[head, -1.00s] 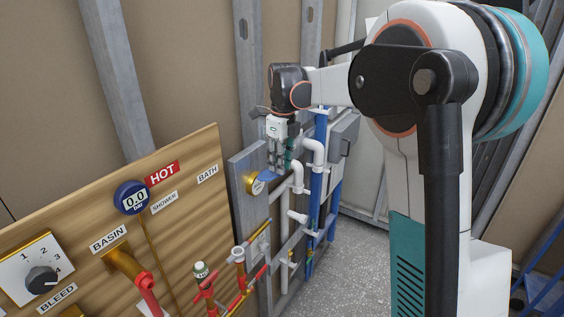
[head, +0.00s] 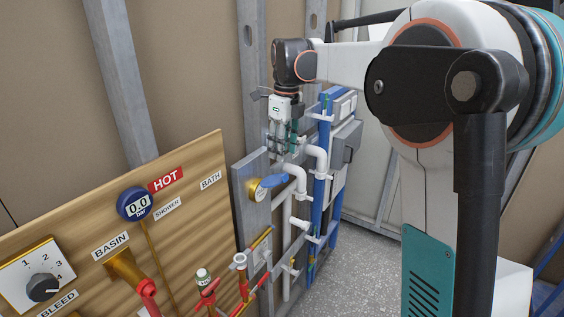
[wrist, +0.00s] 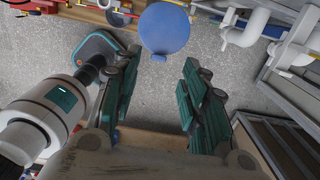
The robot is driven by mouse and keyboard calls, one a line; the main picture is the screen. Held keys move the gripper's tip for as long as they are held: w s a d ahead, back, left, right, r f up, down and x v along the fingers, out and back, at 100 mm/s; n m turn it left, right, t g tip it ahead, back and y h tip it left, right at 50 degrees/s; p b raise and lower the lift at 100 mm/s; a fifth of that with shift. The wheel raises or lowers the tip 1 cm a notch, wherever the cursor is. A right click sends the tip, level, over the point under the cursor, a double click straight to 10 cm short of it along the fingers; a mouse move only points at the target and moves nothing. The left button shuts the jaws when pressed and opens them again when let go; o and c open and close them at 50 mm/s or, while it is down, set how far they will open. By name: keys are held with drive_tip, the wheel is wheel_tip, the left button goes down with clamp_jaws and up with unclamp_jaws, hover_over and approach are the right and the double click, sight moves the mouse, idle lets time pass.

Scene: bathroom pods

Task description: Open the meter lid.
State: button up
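The meter (head: 256,188) is a round brass-coloured body on a grey board, left of the white pipes in the head view. Its blue lid (head: 276,181) stands out from the meter toward the right, raised off the body. In the wrist view the lid (wrist: 165,28) shows as a blue disc, nearly face on, beyond the fingertips. My gripper (head: 283,150) points down above the meter, apart from the lid. In the wrist view its two teal-padded fingers (wrist: 160,88) are spread with nothing between them. The meter's dial is hard to make out.
White pipes (head: 300,180) and a blue pipe (head: 320,190) stand close right of the meter. Red and brass valves (head: 207,284) are below left. A wooden panel (head: 95,215) with a gauge and dial is at left. Grey floor (head: 340,270) is clear at right.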

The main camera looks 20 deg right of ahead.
wheel_tip(320, 180, up, 5)
drive_tip(key=shift+s+d+f, duration=0.1)
idle(0.5)
drive_tip(key=s+a+f+n+t+b, duration=0.3)
drive_tip(key=s+f+n+b, duration=0.5)
drive_tip(key=s+f+n, duration=0.6)
drive_tip(key=s+a+f+n+t+b, duration=0.3)
drive_tip(key=s+f+n+b, duration=0.6)
drive_tip(key=s+f+n, duration=0.5)
drive_tip(key=s+a+f, duration=0.1)
drive_tip(key=s+f, duration=0.1)
drive_tip(key=s, duration=0.1)
drive_tip(key=shift+n+t, duration=0.4)
